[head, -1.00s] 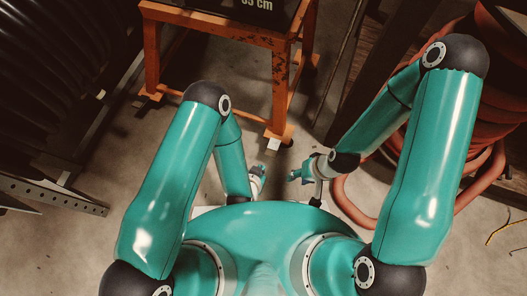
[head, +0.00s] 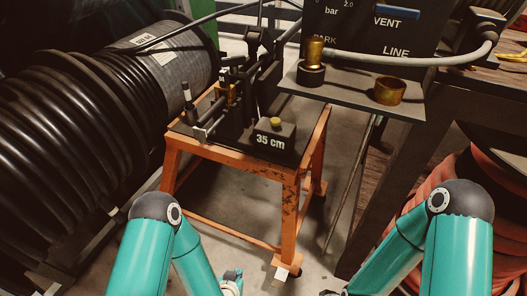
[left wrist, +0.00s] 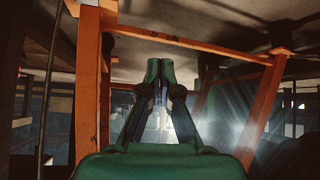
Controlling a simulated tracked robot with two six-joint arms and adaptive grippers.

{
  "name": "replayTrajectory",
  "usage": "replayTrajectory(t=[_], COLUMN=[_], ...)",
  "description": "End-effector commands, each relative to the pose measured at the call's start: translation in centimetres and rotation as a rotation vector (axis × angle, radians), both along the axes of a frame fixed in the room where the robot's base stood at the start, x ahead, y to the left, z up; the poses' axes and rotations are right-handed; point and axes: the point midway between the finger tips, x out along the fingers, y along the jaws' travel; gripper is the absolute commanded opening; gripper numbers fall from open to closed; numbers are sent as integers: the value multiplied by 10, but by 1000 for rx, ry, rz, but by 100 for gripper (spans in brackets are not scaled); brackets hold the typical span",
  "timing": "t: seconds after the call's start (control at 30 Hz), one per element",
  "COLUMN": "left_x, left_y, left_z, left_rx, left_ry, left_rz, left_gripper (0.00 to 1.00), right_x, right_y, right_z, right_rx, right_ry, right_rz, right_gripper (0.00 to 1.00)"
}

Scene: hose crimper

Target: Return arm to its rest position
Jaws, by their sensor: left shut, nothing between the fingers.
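Both my teal arms hang folded low at the bottom of the head view. My left gripper (head: 233,277) shows only in part at the bottom edge, low in front of the orange stand (head: 290,215). In the left wrist view its fingers (left wrist: 160,72) are together with nothing between them. The orange frame (left wrist: 88,85) stands around and beyond them in that view, apart from the fingers as far as I can tell.
A crimping bench with a "35 cm" block (head: 272,137) tops the stand. A black hose reel (head: 85,110) is at the left. A dark panel (head: 365,30) with a shelf and brass fittings is at the upper right. Red hose (head: 415,190) lies at the right.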

Motion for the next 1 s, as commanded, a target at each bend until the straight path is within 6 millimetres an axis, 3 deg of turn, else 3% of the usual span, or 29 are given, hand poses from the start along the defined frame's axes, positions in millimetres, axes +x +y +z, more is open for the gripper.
replayTrajectory(t=[0.03, 0.2, 0.33, 0.57, 0.6, 0.87, 1.0], left_x=[6, -20, -56, -134, -131, -130, -130], left_y=[26, 64, 64, 41, 41, 41, 41], left_z=[13, 30, 35, 33, 53, 115, 160], left_rx=[-29, -154, -227, -304, -305, -303, -303], left_ry=[32, 238, 409, 753, 741, 738, 737], left_rz=[58, 149, 163, 162, 168, 165, 165], left_gripper=[0, 0, 0, 0, 0, 0, 0], right_x=[0, 0, 0, 0, 0, 0, 0], right_y=[0, 0, 0, 0, 0, 0, 0], right_z=[0, 0, 0, 0, 20, 82, 128], right_rx=[0, 0, 0, 0, 0, 0, 0], right_ry=[0, 0, 0, 0, 1, 0, 0], right_rz=[0, 0, 0, 0, -1, 0, 0], right_gripper=[40, 40, 40, 40, 40, 40, 40])
